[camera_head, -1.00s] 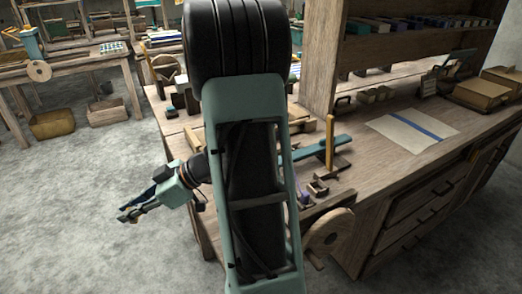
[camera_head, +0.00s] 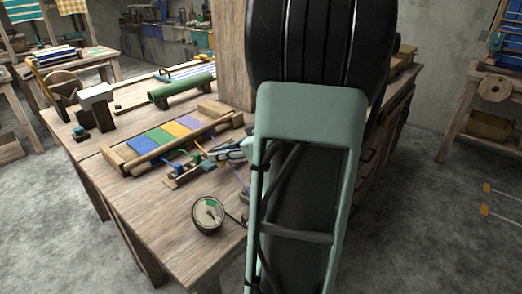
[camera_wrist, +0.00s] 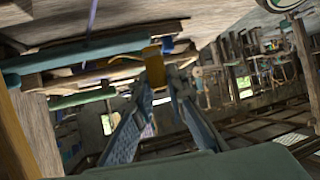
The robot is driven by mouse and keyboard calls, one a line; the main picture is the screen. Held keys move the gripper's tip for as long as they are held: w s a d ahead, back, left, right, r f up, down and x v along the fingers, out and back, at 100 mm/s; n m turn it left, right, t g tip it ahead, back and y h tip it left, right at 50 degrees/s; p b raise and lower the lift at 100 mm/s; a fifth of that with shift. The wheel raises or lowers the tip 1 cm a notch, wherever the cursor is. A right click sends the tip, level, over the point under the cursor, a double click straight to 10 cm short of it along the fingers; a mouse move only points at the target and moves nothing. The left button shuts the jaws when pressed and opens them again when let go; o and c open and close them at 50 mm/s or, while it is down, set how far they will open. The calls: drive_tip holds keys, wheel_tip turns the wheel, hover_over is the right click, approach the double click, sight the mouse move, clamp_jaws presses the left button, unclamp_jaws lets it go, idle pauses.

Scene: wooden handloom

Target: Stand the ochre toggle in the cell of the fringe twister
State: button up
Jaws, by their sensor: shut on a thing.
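My gripper (camera_wrist: 160,84) is shut on the ochre toggle (camera_wrist: 154,65), which stands out from between the fingertips in the wrist view. In the head view my gripper (camera_head: 222,154) is small, over the right part of the wooden bench, and the toggle in it cannot be made out clearly. Just left of the gripper is a low wooden fixture (camera_head: 185,178) with small blue, green and red parts. It may be the fringe twister, but I cannot make out its cell.
A wooden frame with a striped cloth (camera_head: 160,136) lies behind the fixture. A round dial gauge (camera_head: 208,214) stands near the bench's front edge. A green roll (camera_head: 182,90) and a wooden post (camera_head: 235,55) are farther back. Bare bench top (camera_head: 150,205) shows at front left.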

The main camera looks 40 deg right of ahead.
drive_tip(key=s+d+r+m+t+h+b, duration=0.1)
drive_tip(key=s+d+r+m+h, duration=0.15)
drive_tip(key=s+d, duration=0.5)
drive_tip(key=shift+m+h, duration=0.25)
drive_tip(key=shift+h, duration=0.1)
drive_tip(key=shift+w+d+f+b, duration=0.15)
drive_tip(key=shift+w+d+f, duration=0.1)
drive_tip(key=shift+f, duration=0.6)
drive_tip(key=shift+w+d+f+b, duration=0.1)
drive_tip(key=shift+w+d+f, duration=0.15)
drive_tip(key=shift+f, duration=0.65)
drive_tip(key=shift+w+d+f+b, duration=0.15)
drive_tip(key=shift+w+d+f, duration=0.1)
drive_tip(key=shift+f, duration=0.6)
wheel_tip(320, 180, down, 3)
drive_tip(key=b, duration=0.6)
drive_tip(key=shift+f, duration=0.15)
drive_tip(key=o, duration=0.9)
drive_tip(key=v, duration=1.2)
